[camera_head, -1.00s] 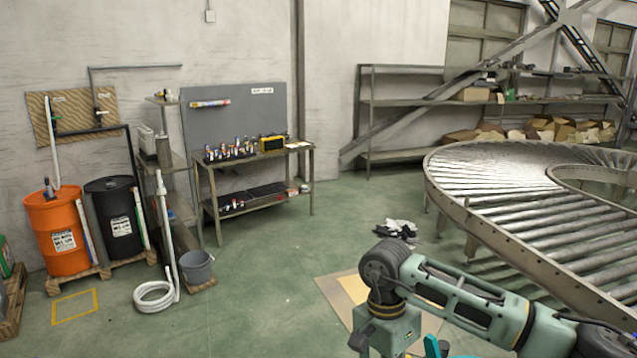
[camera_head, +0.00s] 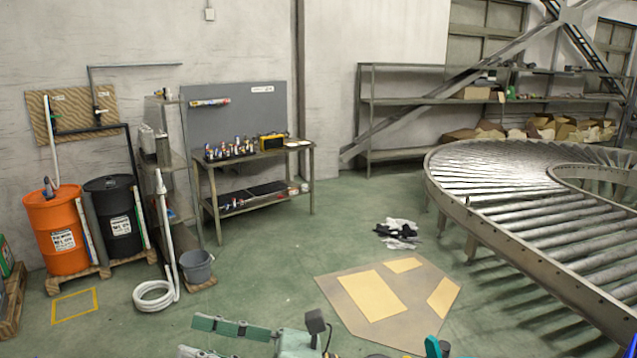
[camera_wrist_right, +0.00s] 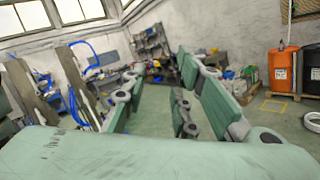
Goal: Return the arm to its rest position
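My right gripper (camera_head: 192,337) shows at the bottom edge of the head view, its green fingers pointing left. The lower finger and the wrist are partly cut off by the frame. In the right wrist view its two green fingers (camera_wrist_right: 160,78) stand apart with a clear gap. Nothing is held between them. The gripper appears to be in free air over the green floor, apart from any object. The rest of my right arm is mostly out of the head view. My left gripper is not in view.
A roller conveyor (camera_head: 545,215) curves along the right. A workbench (camera_head: 255,160) stands at the back wall. An orange drum (camera_head: 57,228), black drum (camera_head: 118,225) and grey bucket (camera_head: 197,267) are at left.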

